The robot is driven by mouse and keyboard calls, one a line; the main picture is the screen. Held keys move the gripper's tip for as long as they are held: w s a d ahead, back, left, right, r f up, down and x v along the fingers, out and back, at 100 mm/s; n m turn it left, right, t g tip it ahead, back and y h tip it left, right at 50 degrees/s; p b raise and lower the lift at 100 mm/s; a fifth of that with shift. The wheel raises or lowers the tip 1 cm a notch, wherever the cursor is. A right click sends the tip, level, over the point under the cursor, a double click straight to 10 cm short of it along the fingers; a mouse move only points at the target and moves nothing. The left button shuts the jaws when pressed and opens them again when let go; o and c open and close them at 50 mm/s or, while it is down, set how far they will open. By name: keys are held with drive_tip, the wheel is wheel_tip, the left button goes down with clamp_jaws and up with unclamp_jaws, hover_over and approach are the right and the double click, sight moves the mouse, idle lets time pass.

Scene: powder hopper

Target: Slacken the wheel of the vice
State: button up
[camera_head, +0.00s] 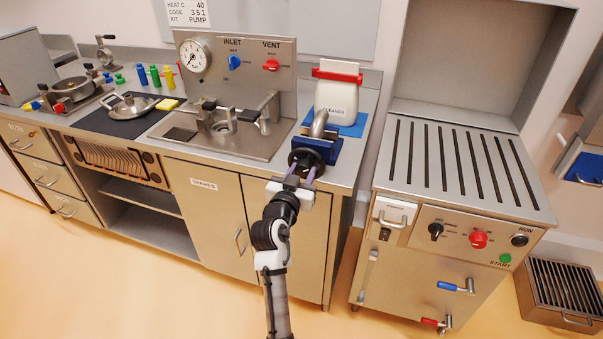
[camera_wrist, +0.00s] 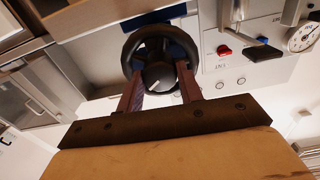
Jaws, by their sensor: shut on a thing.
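The blue vice (camera_head: 323,152) stands at the right front end of the steel counter, with a grey metal cylinder (camera_head: 319,123) showing above it. Its black wheel (camera_head: 303,160) faces out over the counter's front edge. My gripper (camera_head: 302,174) is in front of the vice, with its two fingers reaching to the wheel. In the wrist view the wheel (camera_wrist: 160,43) shows a dark round hub (camera_wrist: 158,76) with a pale mark. The fingertips are at the lower left and right of the wheel, shut on it. Where exactly they touch the rim is partly hidden.
A slatted steel machine (camera_head: 460,165) stands to the right, across a floor gap.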

drive_tip(key=shift+c, duration=0.6)
drive_tip(key=shift+n, duration=0.4)
drive_tip(key=n+p, duration=0.1)
drive_tip(key=n, duration=0.2)
drive_tip(key=shift+r, duration=0.2)
drive_tip(key=n+p, duration=0.2)
drive_tip(key=n, duration=0.3)
drive_tip(key=shift+r, duration=0.1)
drive_tip(key=shift+n, duration=0.4)
drive_tip(key=shift+w, duration=0.1)
